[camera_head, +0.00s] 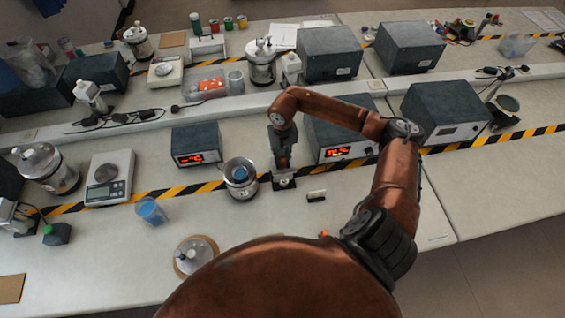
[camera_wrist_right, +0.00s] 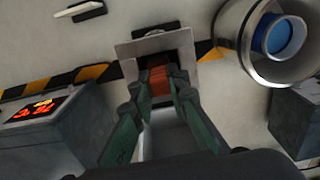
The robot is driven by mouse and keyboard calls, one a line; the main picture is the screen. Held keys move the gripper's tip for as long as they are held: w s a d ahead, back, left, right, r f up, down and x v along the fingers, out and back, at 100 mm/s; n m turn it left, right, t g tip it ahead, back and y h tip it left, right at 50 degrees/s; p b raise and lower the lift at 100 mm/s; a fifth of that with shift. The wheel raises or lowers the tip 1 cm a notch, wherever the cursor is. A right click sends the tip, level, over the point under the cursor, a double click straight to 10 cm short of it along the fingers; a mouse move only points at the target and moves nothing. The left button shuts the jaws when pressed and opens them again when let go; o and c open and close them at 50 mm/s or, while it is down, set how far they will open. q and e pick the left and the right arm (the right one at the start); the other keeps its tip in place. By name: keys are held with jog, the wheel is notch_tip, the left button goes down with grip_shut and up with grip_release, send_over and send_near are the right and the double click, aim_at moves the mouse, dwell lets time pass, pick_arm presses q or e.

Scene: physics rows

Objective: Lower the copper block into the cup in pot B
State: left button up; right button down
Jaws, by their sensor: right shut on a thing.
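My right gripper (camera_head: 284,170) points down over a small metal holder (camera_head: 285,184) at the striped tape. In the right wrist view its fingers (camera_wrist_right: 160,88) are shut on the copper block (camera_wrist_right: 160,80). The block is in front of the holder's square metal plate (camera_wrist_right: 152,46); I cannot tell whether its lower end is inside the holder. An open round metal pot (camera_head: 241,190) stands just left of the holder, with a blue-looking cup (camera_wrist_right: 278,37) inside. I cannot read a letter on this pot. My left gripper is not in view.
Display boxes (camera_head: 196,142) and (camera_head: 338,128) stand behind the pot and holder. A small dark-and-white piece (camera_head: 316,195) lies right of the holder. A blue beaker (camera_head: 151,210), a scale (camera_head: 109,178) and a lidded pot (camera_head: 47,168) stand left. Bench front right is clear.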

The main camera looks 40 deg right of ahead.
jog(key=shift+r+p, duration=1.4)
jog(key=shift+r, duration=2.8)
